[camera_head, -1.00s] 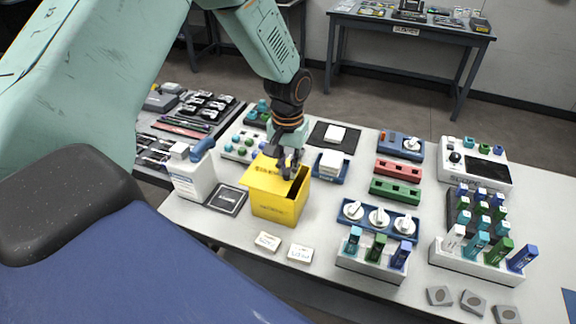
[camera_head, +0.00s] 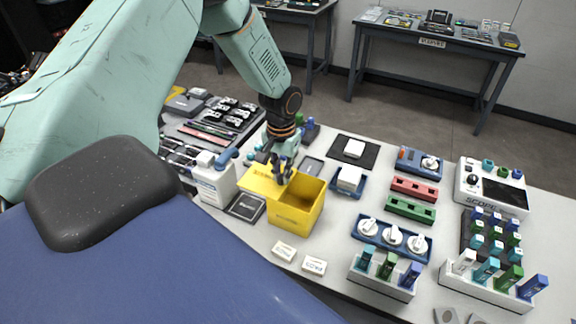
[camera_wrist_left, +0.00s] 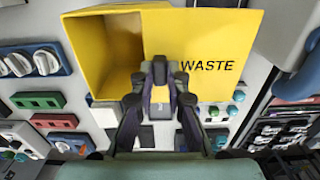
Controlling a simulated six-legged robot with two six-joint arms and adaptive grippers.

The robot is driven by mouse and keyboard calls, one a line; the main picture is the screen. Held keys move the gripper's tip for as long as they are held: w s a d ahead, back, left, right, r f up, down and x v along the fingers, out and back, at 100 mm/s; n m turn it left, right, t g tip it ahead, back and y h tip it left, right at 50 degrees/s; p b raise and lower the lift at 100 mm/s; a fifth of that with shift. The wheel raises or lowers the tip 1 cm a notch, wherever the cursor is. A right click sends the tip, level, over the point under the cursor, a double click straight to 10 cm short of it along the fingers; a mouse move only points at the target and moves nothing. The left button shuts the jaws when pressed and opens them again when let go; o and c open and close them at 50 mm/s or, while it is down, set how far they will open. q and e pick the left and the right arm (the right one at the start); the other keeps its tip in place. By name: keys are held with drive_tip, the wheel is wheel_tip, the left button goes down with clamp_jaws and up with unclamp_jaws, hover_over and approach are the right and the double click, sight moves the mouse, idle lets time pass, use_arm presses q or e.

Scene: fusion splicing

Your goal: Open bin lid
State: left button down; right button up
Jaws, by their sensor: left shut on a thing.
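The yellow bin (camera_head: 297,218) stands on the white table, its opening showing an empty-looking inside. Its lid (camera_head: 262,185) is swung over to the left side of the opening. In the left wrist view the bin's open mouth (camera_wrist_left: 112,50) is at the left, and the lid (camera_wrist_left: 215,40) with the word WASTE lies to the right. My left gripper (camera_head: 283,174) is at the lid's edge, shut on the lid; its fingers also show in the wrist view (camera_wrist_left: 160,75). The fingers hide part of the lid edge. My right gripper is in neither view.
A white dispenser bottle (camera_head: 214,182) and a dark square tray (camera_head: 245,206) stand left of the bin. Two small labelled cards (camera_head: 284,251) lie in front. A blue holder with white knobs (camera_head: 392,238) is to the right. Racks and other devices fill the table's right side.

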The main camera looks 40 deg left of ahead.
use_arm(q)
drive_tip(key=c, duration=1.3)
unclamp_jaws()
wheel_tip(320, 180, up, 12)
